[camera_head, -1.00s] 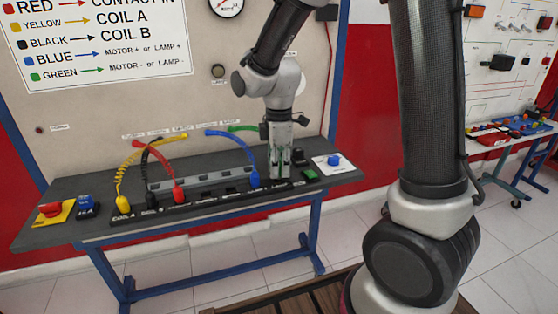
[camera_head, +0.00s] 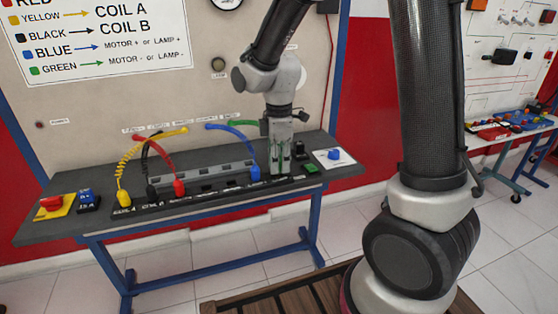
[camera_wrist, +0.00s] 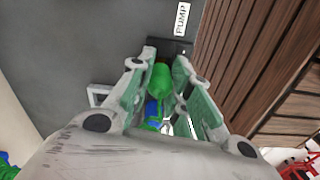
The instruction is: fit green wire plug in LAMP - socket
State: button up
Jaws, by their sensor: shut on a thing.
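My gripper (camera_head: 281,172) points down over the right part of the black socket strip (camera_head: 225,193) on the bench. In the wrist view, my gripper (camera_wrist: 165,72) is shut on the green wire plug (camera_wrist: 162,80), which sits between the two pale-green finger pads. The green wire (camera_head: 240,124) arcs out to the left of the gripper in the head view. The LAMP - socket cannot be made out; the fingers and plug cover that part of the strip. I cannot tell whether the plug is in a socket.
The blue plug (camera_head: 255,173) stands in the strip just left of my gripper. The red (camera_head: 179,187), black (camera_head: 152,190) and yellow (camera_head: 123,197) plugs stand further left. A green block (camera_head: 311,168) and a white plate with a blue knob (camera_head: 334,155) lie to the right.

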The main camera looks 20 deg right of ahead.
jog(key=shift+f, duration=0.65)
jog(key=o, duration=0.6)
jog(key=shift+r, duration=2.8)
jog(key=shift+r, duration=1.05)
jog(key=shift+o, duration=0.5)
